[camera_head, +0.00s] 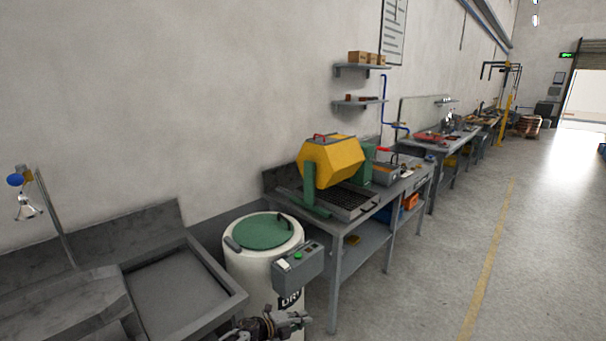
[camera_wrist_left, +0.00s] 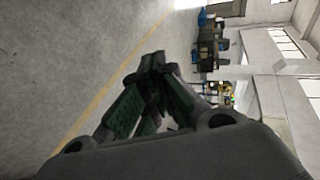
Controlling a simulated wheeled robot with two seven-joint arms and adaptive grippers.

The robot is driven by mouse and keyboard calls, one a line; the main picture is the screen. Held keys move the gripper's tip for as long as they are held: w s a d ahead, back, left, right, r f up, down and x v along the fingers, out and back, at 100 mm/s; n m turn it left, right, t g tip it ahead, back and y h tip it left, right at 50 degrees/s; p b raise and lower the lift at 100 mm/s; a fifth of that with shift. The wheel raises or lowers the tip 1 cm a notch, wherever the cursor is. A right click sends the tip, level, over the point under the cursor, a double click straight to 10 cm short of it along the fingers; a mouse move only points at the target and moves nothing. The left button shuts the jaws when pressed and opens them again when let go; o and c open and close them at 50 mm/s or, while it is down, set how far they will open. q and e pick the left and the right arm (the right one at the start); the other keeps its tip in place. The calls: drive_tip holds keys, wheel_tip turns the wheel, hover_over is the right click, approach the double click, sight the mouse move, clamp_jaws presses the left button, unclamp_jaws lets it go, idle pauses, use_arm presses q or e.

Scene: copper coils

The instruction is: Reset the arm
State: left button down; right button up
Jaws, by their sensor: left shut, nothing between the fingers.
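My left gripper (camera_head: 268,325) shows at the bottom edge of the head view, in front of the white drum, partly cut off by the frame. In the left wrist view its two fingers (camera_wrist_left: 155,62) come together at the tips, shut with nothing between them. Beyond the fingers in that view are the grey floor and part of the hall, turned on its side. My right gripper is in neither view.
A white drum (camera_head: 235,268) with a green lid and a grey control box (camera_head: 298,264) stands close by the left gripper. A grey sink (camera_head: 245,295) is at left. A bench (camera_head: 338,228) carries a yellow tumbler (camera_head: 333,162). The floor (camera_head: 430,290) at right is clear.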

use_arm(q)
drive_tip(key=s+a+f+n+y, duration=0.3)
drive_tip(key=s+a+f+n, duration=0.25)
drive_tip(key=s+f, duration=0.35)
drive_tip(key=s+a+f+n+y, duration=0.3)
drive_tip(key=s+a+f+n, duration=0.25)
drive_tip(key=s+f, duration=0.35)
drive_tip(key=s+a+f+n+y, duration=0.2)
drive_tip(key=s+a+f+n, duration=0.4)
drive_tip(key=f, duration=0.5)
drive_tip(key=s+a+f+n+g+y, duration=0.1)
drive_tip(key=s+a+f+n+g, duration=0.1)
drive_tip(key=s, duration=1.1)
drive_tip(key=s+a+f+n+g+y, duration=0.1)
drive_tip(key=s+f, duration=0.5)
drive_tip(key=s, duration=0.7)
drive_tip(key=s+a+f+n+g+y, duration=0.1)
drive_tip(key=s+a+f+n+g, duration=0.2)
drive_tip(key=s, duration=1.1)
drive_tip(key=a+f+n, duration=0.1)
drive_tip(key=a+n, duration=0.1)
drive_tip(key=a, duration=0.1)
drive_tip(key=shift+a+n+g+y, duration=0.2)
drive_tip(key=shift+n+g+y, duration=0.1)
drive_tip(key=shift+g, duration=0.1)
